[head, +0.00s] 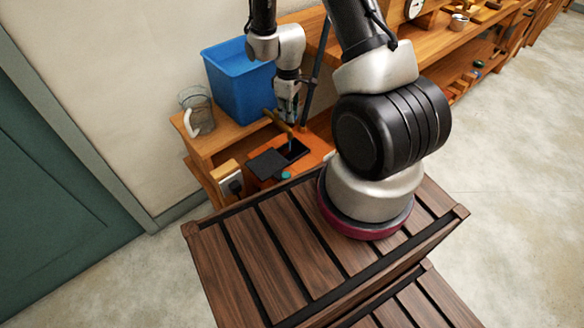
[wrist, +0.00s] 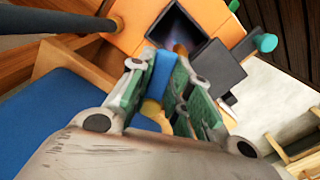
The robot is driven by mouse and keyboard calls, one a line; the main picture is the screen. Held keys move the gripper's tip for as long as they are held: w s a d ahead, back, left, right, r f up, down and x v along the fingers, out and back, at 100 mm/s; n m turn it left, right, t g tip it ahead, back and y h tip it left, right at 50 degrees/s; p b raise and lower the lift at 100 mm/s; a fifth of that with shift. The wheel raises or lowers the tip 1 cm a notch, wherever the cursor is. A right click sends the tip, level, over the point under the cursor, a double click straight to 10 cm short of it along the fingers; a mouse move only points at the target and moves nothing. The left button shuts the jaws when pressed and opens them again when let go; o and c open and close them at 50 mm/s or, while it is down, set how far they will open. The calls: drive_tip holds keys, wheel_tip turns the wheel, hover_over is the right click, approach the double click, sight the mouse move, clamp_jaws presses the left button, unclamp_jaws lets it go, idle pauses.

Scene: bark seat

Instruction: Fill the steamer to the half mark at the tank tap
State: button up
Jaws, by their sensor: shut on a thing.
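The orange steamer (head: 316,152) stands below the shelf, its black lid (head: 268,163) folded open beside the dark filling opening (head: 294,152). It also shows in the wrist view (wrist: 128,33), with the opening (wrist: 178,30) just beyond my fingers. The blue tank (head: 238,80) stands on the shelf, and its brass tap (head: 277,121) reaches out over the steamer. My gripper (head: 287,108) is at the tap, shut on a narrow blue piece (wrist: 163,75), apparently the tap's lever. A thin bluish streak shows below the tap; I cannot tell whether it is water. The water level and half mark cannot be made out.
A clear jug (head: 197,108) with a white handle stands left of the tank. A socket with a black plug (head: 236,187) is left of the steamer. A dark slatted wooden seat (head: 270,255) fills the foreground. A wooden workbench (head: 460,42) runs along the wall; open floor lies right.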

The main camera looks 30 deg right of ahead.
drive_tip(key=n, duration=0.2)
drive_tip(key=w+d+n, duration=0.1)
drive_tip(key=n, duration=0.2)
drive_tip(key=w+d+n, duration=0.1)
drive_tip(key=n, duration=0.2)
drive_tip(key=shift+w, duration=0.15)
idle(7.0)
